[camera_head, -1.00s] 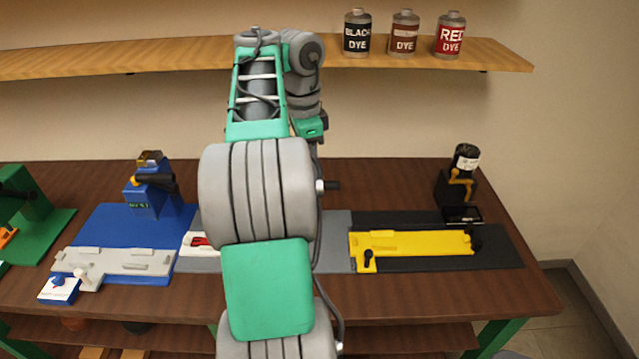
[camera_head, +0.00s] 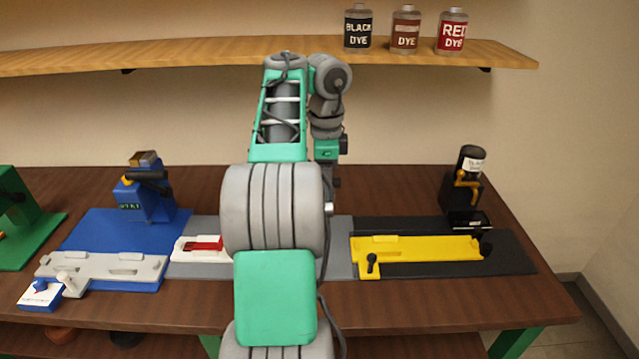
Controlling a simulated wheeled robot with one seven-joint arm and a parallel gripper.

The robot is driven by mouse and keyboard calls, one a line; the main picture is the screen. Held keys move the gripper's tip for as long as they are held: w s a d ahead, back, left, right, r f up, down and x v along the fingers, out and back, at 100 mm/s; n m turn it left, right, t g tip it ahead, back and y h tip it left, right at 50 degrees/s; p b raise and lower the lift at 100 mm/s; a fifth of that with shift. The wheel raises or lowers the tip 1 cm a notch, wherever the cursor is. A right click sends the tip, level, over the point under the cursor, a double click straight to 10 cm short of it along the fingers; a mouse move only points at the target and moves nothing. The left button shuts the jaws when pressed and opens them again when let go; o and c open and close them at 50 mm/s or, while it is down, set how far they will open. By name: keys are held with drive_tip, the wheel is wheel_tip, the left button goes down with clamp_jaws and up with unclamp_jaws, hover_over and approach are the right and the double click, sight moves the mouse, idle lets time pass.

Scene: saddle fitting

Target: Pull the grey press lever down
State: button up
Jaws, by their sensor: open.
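The grey station's mat (camera_head: 340,258) lies on the bench between the blue and black mats. My own arm stands in front of it and hides its middle and nearly all of the grey press. A small dark stub (camera_head: 336,183) shows just right of my arm's large joint; I cannot tell whether it is the lever's end. My gripper is hidden behind my arm, so its place relative to the lever does not show. A white fixture with a red insert (camera_head: 203,245) sits at the grey mat's left side.
On the left are a blue press (camera_head: 147,192) with a dark lever, a pale grey fixture (camera_head: 110,267) and a green press (camera_head: 15,215). On the right are a yellow fixture (camera_head: 420,248) and a black press (camera_head: 463,185). A shelf (camera_head: 200,57) with dye bottles spans above.

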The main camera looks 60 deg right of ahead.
drive_tip(key=shift+c, duration=0.4)
drive_tip(key=c, duration=0.8)
drive_tip(key=shift+a+f, duration=0.1)
drive_tip(key=shift+f, duration=0.05)
drive_tip(key=shift+s+a+f+b, duration=0.2)
drive_tip(key=shift+a+f+b, duration=0.25)
drive_tip(key=shift+b, duration=0.4)
